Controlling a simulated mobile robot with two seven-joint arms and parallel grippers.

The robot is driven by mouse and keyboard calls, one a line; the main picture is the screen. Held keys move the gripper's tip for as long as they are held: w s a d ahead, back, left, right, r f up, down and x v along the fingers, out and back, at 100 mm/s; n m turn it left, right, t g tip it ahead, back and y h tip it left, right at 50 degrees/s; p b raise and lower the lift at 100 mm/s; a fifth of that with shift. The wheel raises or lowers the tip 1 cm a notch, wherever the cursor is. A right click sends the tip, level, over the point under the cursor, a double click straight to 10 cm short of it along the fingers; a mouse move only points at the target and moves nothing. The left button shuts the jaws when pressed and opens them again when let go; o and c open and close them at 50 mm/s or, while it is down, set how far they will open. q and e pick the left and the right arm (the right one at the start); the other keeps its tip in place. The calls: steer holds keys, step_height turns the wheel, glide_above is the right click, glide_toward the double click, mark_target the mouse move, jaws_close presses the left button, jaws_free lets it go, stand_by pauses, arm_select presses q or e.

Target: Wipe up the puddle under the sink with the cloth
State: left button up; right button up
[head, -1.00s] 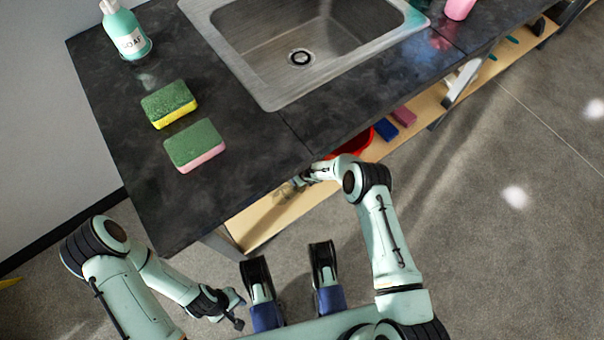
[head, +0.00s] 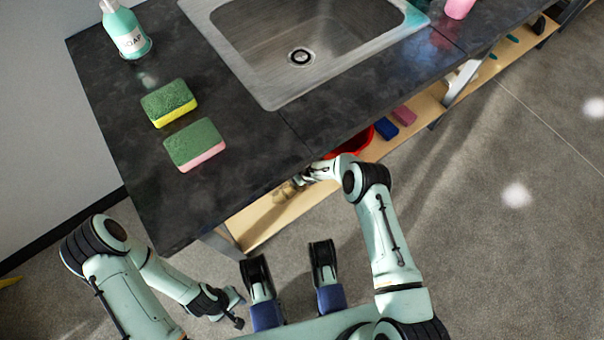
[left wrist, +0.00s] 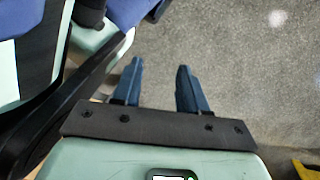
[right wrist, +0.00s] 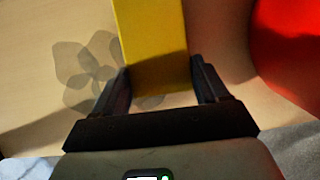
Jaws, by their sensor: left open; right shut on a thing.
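The yellow cloth (right wrist: 152,35) is between the fingers of my right gripper (right wrist: 160,78), which is shut on it. It extends forward over the wooden shelf under the sink. The puddle (right wrist: 85,75) shows as a dark, see-through patch of rounded blots on the shelf, left of the cloth; the cloth may hide part of it. In the head view my right gripper (head: 299,182) is partly under the counter edge and the cloth is hard to make out. My left gripper (head: 238,308) is open and empty above the floor; it also shows in the left wrist view (left wrist: 160,72).
A red container (right wrist: 295,45) stands on the shelf right of the cloth. The counter (head: 240,165) with the sink (head: 275,60) overhangs the shelf (head: 265,222). Two sponges (head: 168,102) and a soap bottle (head: 126,32) are on the counter. The floor at right is clear.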

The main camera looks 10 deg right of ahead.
arm_select(q)
steer(key=shift+w, duration=0.1)
arm_select(e)
steer(key=shift+a+f, duration=0.1)
steer(key=shift+f, duration=0.05)
